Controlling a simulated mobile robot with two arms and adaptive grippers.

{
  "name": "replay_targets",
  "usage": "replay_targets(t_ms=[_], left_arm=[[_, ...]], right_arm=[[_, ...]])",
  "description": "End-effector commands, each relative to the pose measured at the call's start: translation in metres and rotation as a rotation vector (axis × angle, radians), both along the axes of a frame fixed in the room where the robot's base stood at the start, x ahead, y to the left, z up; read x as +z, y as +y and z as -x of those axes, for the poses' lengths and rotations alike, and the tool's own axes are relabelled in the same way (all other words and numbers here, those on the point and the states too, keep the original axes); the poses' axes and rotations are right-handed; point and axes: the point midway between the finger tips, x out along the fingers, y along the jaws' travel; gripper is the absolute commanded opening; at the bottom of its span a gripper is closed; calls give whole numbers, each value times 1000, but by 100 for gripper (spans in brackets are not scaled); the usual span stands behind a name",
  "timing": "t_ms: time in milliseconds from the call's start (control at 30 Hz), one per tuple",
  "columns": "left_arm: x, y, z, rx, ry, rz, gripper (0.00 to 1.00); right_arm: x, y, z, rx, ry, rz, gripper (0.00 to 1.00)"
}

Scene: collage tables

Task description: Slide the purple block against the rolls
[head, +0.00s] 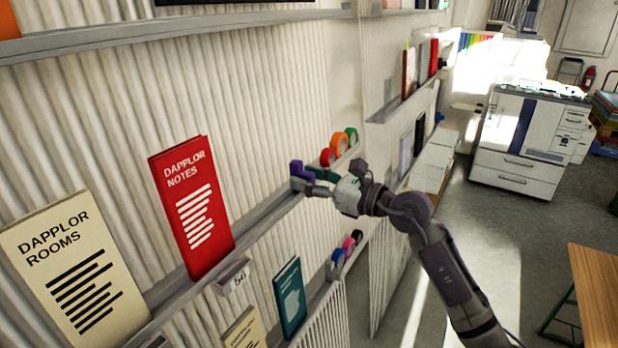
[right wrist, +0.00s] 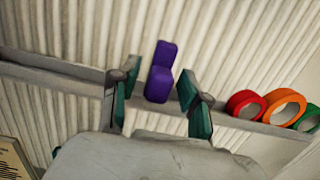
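The purple block (head: 297,169) stands on the middle wall shelf, in an L-like shape with a taller part. In the right wrist view the block (right wrist: 160,84) shows between the two green-padded fingers of my right gripper (right wrist: 157,86), with a gap on each side. In the head view my right gripper (head: 314,181) is at the shelf, beside the block and partly in front of it. The red roll (head: 327,157), orange roll (head: 339,145) and green roll (head: 351,136) stand in a row farther along the shelf. In the right wrist view they are right of the block, apart from it. My left gripper is out of view.
On the same shelf (head: 270,209) stand a red book (head: 192,207) and a cream book (head: 75,270), nearer me. A lower shelf holds a teal book (head: 290,298) and several small rolls (head: 347,246). A printer (head: 525,125) and wooden table (head: 598,295) are at the right.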

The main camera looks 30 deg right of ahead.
Motion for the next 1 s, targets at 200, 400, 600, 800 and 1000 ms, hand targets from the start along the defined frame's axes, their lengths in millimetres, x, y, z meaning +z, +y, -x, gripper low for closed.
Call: replay_targets(t_ms=[200,400,600,800,1000], left_arm=[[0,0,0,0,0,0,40],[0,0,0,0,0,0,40],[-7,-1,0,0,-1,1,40],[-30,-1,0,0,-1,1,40],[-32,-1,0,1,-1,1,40]], right_arm=[[0,0,0,0,0,0,6],[0,0,0,0,0,0,0],[-3,-5,-3,0,0,1,0],[-5,-34,-20,-2,-1,3,0],[0,-42,-24,0,0,0,0]])
